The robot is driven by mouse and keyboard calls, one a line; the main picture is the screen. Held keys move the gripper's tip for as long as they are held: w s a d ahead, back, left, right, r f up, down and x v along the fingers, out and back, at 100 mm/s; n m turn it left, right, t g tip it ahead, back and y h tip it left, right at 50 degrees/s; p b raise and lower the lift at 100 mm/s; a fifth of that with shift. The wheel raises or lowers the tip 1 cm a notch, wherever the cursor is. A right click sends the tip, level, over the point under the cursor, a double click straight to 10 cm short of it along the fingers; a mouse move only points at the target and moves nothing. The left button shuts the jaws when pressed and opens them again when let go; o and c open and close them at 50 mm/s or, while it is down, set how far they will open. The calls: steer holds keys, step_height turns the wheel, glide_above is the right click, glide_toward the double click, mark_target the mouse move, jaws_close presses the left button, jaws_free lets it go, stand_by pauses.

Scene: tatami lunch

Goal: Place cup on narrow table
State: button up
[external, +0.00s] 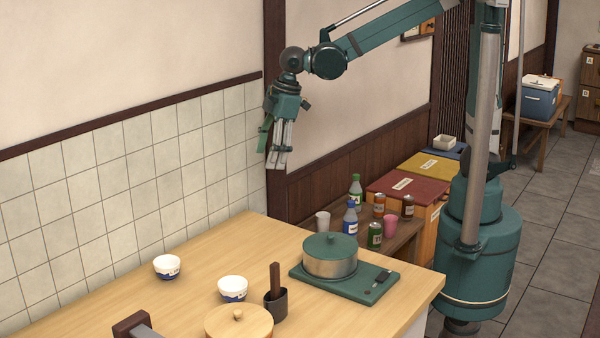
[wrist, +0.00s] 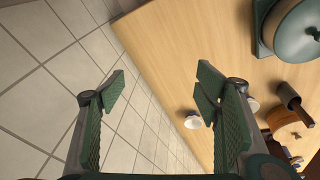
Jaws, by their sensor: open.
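Two small white cups with blue bases stand on the light wood counter (external: 130,300): a left cup (external: 168,267) and a right cup (external: 233,288). A grey-white cup (external: 323,222) and a pink cup (external: 390,225) stand on a low brown wooden table (external: 402,243) behind the counter. My gripper (external: 277,163) hangs high above the counter's far edge, near the tiled wall, fingers downward. In the wrist view my gripper (wrist: 160,72) is open with nothing between its fingers. One white cup (wrist: 192,121) shows beside the right finger; another is partly hidden behind that finger.
The counter also holds a lidded pot (external: 330,262) on a green board, a dark utensil holder (external: 275,305) and a wooden lid (external: 238,322). Bottles and cans crowd the low table. A bench (external: 533,119) with a blue cooler stands far right.

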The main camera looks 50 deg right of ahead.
steer(key=s+a+f+n+g+p, duration=0.1)
steer(key=s+a+f+n, duration=0.15)
steer(key=a, duration=0.75)
steer(key=s+a+f+n+p, duration=0.2)
steer(key=a+f, duration=0.1)
steer(key=a, duration=0.6)
steer(key=n+g+h+p, duration=0.1)
steer(key=n+h+p, duration=0.1)
steer(key=n, duration=0.3)
glide_toward(233, 285)
steer(key=s+a, duration=0.2)
steer(key=a, duration=0.1)
steer(key=shift+d, duration=0.2)
steer(key=shift+f, duration=1.2)
steer(key=shift+d+f, duration=0.1)
steer(key=shift+f, duration=2.55)
steer(key=c, duration=1.1)
